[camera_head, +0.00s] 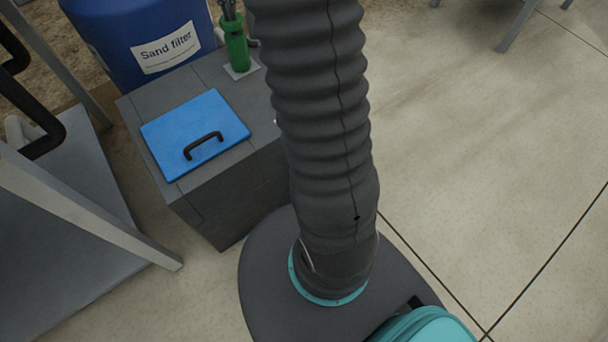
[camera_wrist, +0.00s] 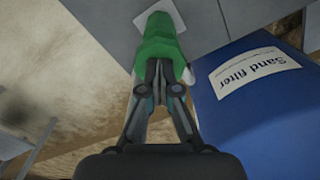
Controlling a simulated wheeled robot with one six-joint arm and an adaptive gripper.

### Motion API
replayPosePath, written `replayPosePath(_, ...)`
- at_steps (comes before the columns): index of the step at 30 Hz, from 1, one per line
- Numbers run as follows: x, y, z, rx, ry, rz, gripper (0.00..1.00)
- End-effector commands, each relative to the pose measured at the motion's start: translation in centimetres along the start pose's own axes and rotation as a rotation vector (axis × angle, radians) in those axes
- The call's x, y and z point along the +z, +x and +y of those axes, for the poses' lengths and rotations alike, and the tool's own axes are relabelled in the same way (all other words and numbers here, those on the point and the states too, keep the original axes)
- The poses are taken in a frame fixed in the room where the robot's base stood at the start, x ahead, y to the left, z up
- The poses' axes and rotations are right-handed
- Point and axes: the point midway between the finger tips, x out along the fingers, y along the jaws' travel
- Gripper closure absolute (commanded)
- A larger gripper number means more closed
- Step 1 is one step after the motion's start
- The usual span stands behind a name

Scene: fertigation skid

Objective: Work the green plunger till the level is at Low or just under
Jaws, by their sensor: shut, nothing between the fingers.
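The green plunger (camera_head: 236,48) stands on a pale square plate (camera_head: 241,71) at the back right corner of a grey box's top. It also shows in the wrist view (camera_wrist: 158,38), straight ahead of my fingers. My gripper (camera_wrist: 163,66) is shut and empty, its fingertips close together at the near end of the plunger. In the head view my gripper (camera_head: 227,8) is at the top edge, just over the plunger. I cannot tell whether the fingertips touch it. No level gauge or Low mark shows in either view.
The grey box (camera_head: 235,190) has a blue lid (camera_head: 180,122) with a black handle (camera_head: 203,146). A blue drum labelled "Sand filter" (camera_head: 135,28) stands behind it; it shows beside my gripper in the wrist view (camera_wrist: 265,115). A metal frame (camera_head: 80,210) is at left.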

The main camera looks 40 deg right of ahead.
Motion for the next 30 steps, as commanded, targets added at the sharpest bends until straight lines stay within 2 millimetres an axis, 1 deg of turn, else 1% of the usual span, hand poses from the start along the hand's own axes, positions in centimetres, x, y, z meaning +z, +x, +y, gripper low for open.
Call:
replayPosePath(1,0.1,0.6,0.0,0.001,0.0,-0.004,1.0)
replayPosePath(2,0.1,0.7,0.0,0.001,0.0,-0.004,1.0)
replayPosePath(13,0.1,0.1,0.0,0.001,0.0,-0.003,1.0)
replayPosePath(30,0.0,-4.8,0.0,0.0,0.0,-0.001,1.0)
